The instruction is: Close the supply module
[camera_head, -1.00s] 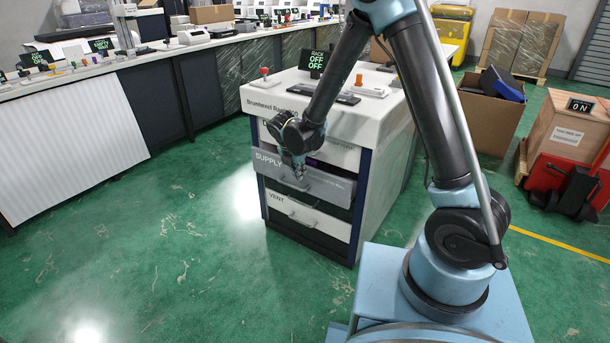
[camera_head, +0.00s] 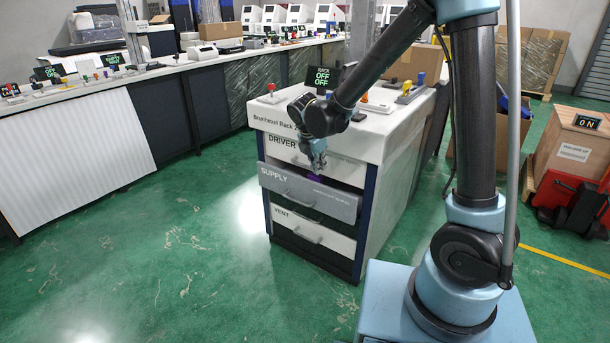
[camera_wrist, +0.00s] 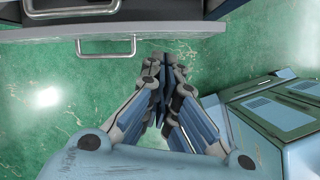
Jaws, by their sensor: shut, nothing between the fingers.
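The supply module (camera_head: 325,201) is a grey drawer marked SUPPLY in the middle of the rack. It stands out from the rack front, with a dark gap along its top. The white DRIVER drawer (camera_head: 345,170) is above it and the white VENT drawer (camera_head: 325,236) below. My gripper (camera_head: 318,168) is above the supply module's upper edge, in front of the DRIVER drawer; contact cannot be told. In the wrist view, my gripper (camera_wrist: 160,62) has its fingers together and empty, to the right of a drawer handle (camera_wrist: 106,50).
The rack top (camera_head: 385,120) carries a sign reading RACK OFF OFF (camera_head: 322,77) and several switches. A long bench (camera_head: 195,65) runs behind at left. A wooden crate (camera_head: 570,140) on a red pallet truck stands right. Green floor lies free in front of the drawers.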

